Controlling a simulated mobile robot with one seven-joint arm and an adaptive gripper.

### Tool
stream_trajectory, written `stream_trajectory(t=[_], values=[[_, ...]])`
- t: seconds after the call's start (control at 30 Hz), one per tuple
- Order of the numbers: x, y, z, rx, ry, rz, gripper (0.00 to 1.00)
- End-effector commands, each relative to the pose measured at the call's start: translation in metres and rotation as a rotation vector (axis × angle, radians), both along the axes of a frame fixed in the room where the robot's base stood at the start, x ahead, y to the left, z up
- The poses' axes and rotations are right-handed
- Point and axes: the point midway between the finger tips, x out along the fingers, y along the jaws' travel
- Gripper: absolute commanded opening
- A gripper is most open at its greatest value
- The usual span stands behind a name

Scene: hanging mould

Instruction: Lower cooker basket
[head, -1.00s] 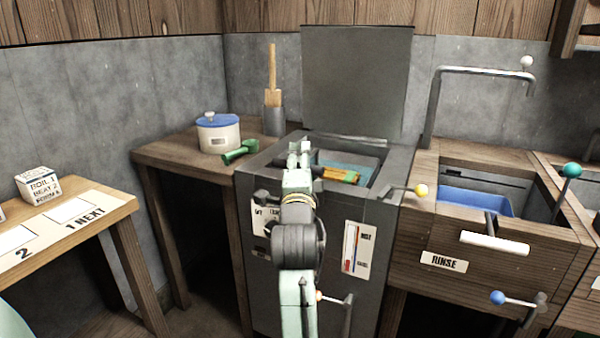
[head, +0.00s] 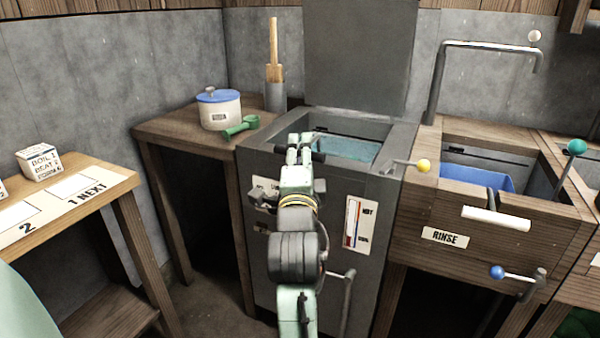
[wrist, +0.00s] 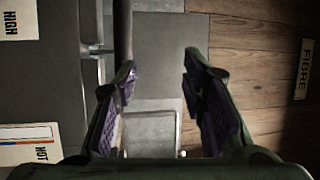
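The grey cooker (head: 280,163) stands at centre with its lid (head: 360,55) raised. Teal liquid (head: 347,148) shows in its opening; I cannot make out the basket there. My gripper (head: 299,142) is at the cooker's upper front edge. A dark horizontal bar (head: 318,156) shows beside it. In the wrist view my gripper's fingers (wrist: 160,85) are apart, with nothing clearly held between them. A dark rod (wrist: 122,35) runs down to the left finger; whether they touch is unclear.
A lever with a yellow knob (head: 424,166) sticks out at the cooker's right. The rinse basin (head: 455,215) adjoins there. A pot (head: 219,112) and green scoop (head: 241,126) are on the left table. A crank (head: 345,290) is low on the cooker front.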

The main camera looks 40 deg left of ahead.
Motion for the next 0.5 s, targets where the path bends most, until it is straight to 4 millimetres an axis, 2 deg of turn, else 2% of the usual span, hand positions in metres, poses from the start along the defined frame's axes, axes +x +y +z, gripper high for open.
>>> stream_trajectory(t=[0.5], values=[[-0.029,-0.021,-0.007,-0.001,0.001,0.001,0.38]])
